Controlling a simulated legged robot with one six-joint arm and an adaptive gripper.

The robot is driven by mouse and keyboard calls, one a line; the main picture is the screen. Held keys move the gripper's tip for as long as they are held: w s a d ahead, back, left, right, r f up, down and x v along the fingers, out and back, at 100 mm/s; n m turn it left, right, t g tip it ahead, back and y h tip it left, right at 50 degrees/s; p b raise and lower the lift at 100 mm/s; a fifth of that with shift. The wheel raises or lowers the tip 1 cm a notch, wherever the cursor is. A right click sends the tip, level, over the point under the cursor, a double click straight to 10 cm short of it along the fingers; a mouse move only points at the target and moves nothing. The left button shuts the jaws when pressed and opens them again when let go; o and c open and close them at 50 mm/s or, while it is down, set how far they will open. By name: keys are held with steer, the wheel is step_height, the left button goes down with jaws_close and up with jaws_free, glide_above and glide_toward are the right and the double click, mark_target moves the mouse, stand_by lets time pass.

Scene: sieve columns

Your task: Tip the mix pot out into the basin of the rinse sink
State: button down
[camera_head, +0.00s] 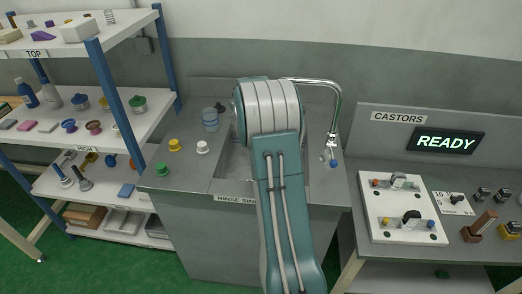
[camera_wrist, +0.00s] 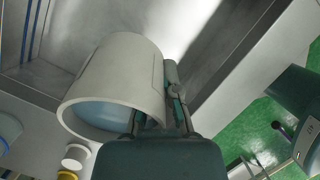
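The mix pot (camera_wrist: 125,80) is a pale cream cylinder in the wrist view, lying tilted with its round mouth toward the lower left. A bluish surface shows inside the mouth; I cannot tell if it is contents or lining. My gripper (camera_wrist: 168,108) has its fingers against the pot's right side and appears shut on it. The rinse sink (camera_head: 320,200) is a grey cabinet with a metal basin (camera_head: 236,168). The pot appears above the basin, also visible in the wrist view (camera_wrist: 205,30). In the head view my arm hides the gripper, pot and much of the basin.
A curved tap (camera_head: 338,105) stands at the sink's back right. A bluish jar (camera_head: 210,120) and white (camera_head: 202,147), yellow (camera_head: 175,145) and green (camera_head: 162,170) knobs are on the left counter. Shelves (camera_head: 105,130) stand left; a CASTORS bench (camera_head: 360,235) stands right.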

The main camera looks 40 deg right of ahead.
steer(key=g+h, duration=0.1)
steer(key=h, duration=0.2)
steer(key=g+h, duration=0.1)
steer(key=shift+s+d+r+g+h, duration=0.15)
steer(key=shift+d+r+g+h, duration=0.15)
steer(key=shift+d+r+h, duration=0.1)
steer(key=g+h, duration=0.1)
steer(key=h, duration=0.2)
steer(key=a+g+h, duration=0.1)
steer(key=h, duration=0.1)
steer(key=shift+w+r+g+h, duration=0.2)
steer(key=shift+r+g+h, duration=0.1)
steer(key=shift+r, duration=0.1)
steer(key=h, duration=0.1)
steer(key=a+r+g+h, duration=0.1)
steer(key=h, duration=0.1)
steer(key=g+h, duration=0.1)
steer(key=shift+w+a+r, duration=0.2)
steer(key=shift+w+r, duration=0.1)
steer(key=shift+w, duration=0.05)
stand_by(1.3)
